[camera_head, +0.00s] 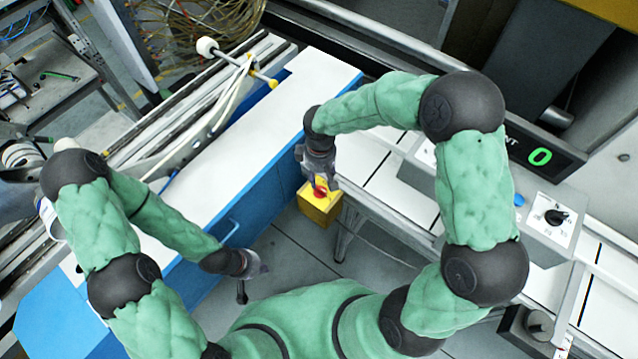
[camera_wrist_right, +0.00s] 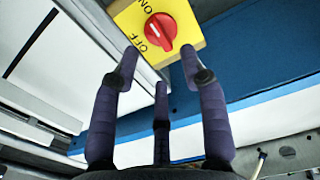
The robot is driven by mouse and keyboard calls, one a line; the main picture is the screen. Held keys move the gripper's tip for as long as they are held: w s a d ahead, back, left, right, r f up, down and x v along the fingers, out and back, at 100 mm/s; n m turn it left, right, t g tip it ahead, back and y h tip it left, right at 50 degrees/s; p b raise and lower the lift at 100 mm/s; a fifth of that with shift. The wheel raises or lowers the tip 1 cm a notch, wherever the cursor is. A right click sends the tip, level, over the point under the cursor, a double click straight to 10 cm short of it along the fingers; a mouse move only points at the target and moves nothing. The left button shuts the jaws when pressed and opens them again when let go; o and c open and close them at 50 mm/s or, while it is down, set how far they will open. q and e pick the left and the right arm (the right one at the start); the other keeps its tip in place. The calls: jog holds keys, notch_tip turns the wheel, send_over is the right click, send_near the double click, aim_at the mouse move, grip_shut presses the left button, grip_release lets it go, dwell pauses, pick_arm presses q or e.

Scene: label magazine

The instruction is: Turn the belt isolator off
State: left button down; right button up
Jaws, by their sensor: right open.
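The belt isolator (camera_head: 330,207) is a yellow box low beside the conveyor, with a red rotary knob (camera_head: 319,189) partly hidden by my gripper in the head view. In the right wrist view the red knob (camera_wrist_right: 160,31) sits on the yellow plate (camera_wrist_right: 184,18) with the words ON and OFF. I cannot tell surely which word the knob points at. My right gripper (camera_wrist_right: 157,62) is open and empty, its purple fingers spread short of the knob, which lies just beyond the fingertips. My left gripper (camera_head: 246,281) hangs low near the blue cabinet, apart from the isolator.
A white-topped blue cabinet (camera_head: 215,150) stands left of the isolator. A conveyor (camera_head: 385,190) runs to its right. A grey control box (camera_head: 540,225) with a black knob and blue button and a green "0" display (camera_head: 540,157) are further right. Floor (camera_head: 295,255) in front is clear.

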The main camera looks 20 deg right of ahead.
aim_at(320, 190)
jog(key=shift+f+b, duration=0.55)
jog(key=shift+f, duration=2.25)
grip_shut()
